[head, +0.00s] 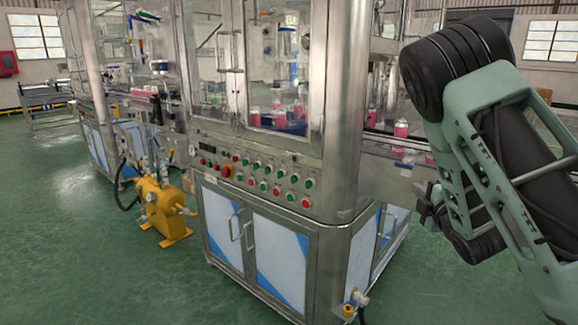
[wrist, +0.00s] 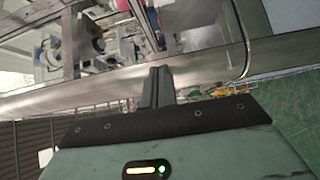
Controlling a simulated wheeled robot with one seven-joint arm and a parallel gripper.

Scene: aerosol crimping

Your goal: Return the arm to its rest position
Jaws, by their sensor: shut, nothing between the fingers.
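My gripper (wrist: 158,78) shows in the wrist view as two dark fingers pressed together, with nothing between them. Behind the fingers is the grey-green wrist housing with a lit yellow and green indicator. In the wrist view the fingers point toward the steel machine, seen tilted, and no contact shows. In the head view my folded arm fills the right side, in front of the machine's right end. The fingers are hard to make out there.
A steel crimping machine (head: 265,165) with glass doors stands in the middle, with a row of coloured buttons (head: 264,183) on its front. A yellow pump unit (head: 160,207) stands on the green floor to its left. Pink cans (head: 401,129) sit on the conveyor at right. Open floor (head: 110,270) lies front left.

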